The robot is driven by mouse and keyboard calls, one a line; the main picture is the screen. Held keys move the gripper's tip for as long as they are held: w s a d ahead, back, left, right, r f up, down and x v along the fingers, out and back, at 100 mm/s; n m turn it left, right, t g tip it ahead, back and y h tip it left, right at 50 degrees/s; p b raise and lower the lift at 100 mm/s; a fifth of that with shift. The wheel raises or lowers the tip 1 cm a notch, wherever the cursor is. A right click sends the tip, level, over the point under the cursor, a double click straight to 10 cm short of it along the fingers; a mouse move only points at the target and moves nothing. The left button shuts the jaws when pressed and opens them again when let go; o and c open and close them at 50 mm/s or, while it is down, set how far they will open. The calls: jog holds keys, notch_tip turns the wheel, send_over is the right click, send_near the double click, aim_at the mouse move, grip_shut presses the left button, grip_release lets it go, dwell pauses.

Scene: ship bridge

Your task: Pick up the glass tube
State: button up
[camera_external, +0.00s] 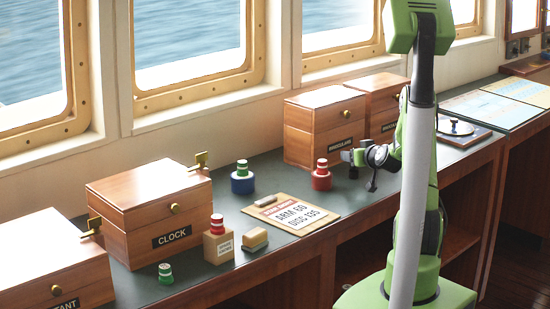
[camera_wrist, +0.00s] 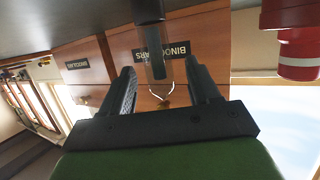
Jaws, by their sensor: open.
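The glass tube (camera_wrist: 158,72) is clear, with a rounded end and a dark cylindrical part (camera_wrist: 149,10) at its other end, towards the counter. In the wrist view, which looks upside down, it lies between the two black fingers of my gripper (camera_wrist: 158,66). The fingers are apart, with a visible gap on each side of the tube. In the external view my gripper (camera_external: 360,168) is low over the counter, in front of the binoculars box and right of the red cylinder. The tube is too small or hidden to make out clearly there.
The counter (camera_external: 225,262) holds two binoculars boxes (camera_external: 312,150), a red cylinder (camera_external: 321,178), a blue cylinder (camera_external: 242,181), a clipboard (camera_external: 290,213) and a clock box (camera_external: 150,200). The red cylinder also shows in the wrist view (camera_wrist: 298,45), close to the side.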

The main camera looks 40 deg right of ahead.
jog(key=shift+w+d+f, duration=0.2)
jog(key=shift+w+d, duration=0.05)
jog(key=shift+w, duration=0.35)
jog(key=shift+s, duration=0.1)
jog(key=shift+c, duration=0.5)
jog(key=c, duration=0.9)
